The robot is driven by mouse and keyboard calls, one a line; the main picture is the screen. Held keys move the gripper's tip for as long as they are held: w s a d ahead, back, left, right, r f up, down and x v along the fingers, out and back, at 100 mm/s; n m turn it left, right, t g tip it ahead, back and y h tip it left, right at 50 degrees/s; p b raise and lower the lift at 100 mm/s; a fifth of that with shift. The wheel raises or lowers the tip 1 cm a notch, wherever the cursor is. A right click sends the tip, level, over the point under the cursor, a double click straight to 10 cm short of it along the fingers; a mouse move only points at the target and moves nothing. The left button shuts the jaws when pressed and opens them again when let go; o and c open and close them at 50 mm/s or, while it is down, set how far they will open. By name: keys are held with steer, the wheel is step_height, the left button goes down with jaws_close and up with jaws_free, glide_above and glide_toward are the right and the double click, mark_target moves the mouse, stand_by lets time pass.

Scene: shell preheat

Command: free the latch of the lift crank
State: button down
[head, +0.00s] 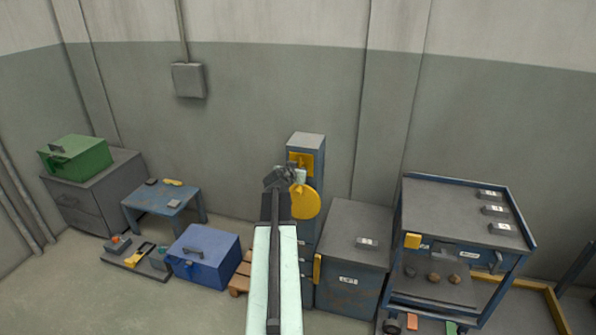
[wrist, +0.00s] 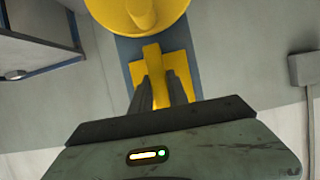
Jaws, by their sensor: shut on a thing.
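The lift crank is a yellow round disc (head: 306,203) on the front of a blue-grey column (head: 306,141). Its lower part also fills the top of the wrist view (wrist: 160,8). A yellow plate (head: 315,159) sits above the disc on the column; it shows in the wrist view too (wrist: 177,66). A yellow latch bar (wrist: 152,65) stands out from this plate. My gripper (wrist: 160,92) is shut on the latch bar, one dark finger on each side. In the head view my gripper (head: 283,177) covers most of the latch and part of the plate.
A grey cabinet (head: 352,258) labelled LIFT stands right of the column, with a blue trolley (head: 460,205) beyond it. A blue toolbox (head: 205,257) and a low blue table (head: 166,199) are to the left. A wall box (head: 188,80) hangs well clear.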

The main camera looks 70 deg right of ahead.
steer(key=c, duration=1.3)
jaws_free()
steer(key=shift+a+r, duration=0.1)
steer(key=p+v, duration=0.3)
steer(key=v, duration=0.4)
steer(key=shift+a, duration=0.3)
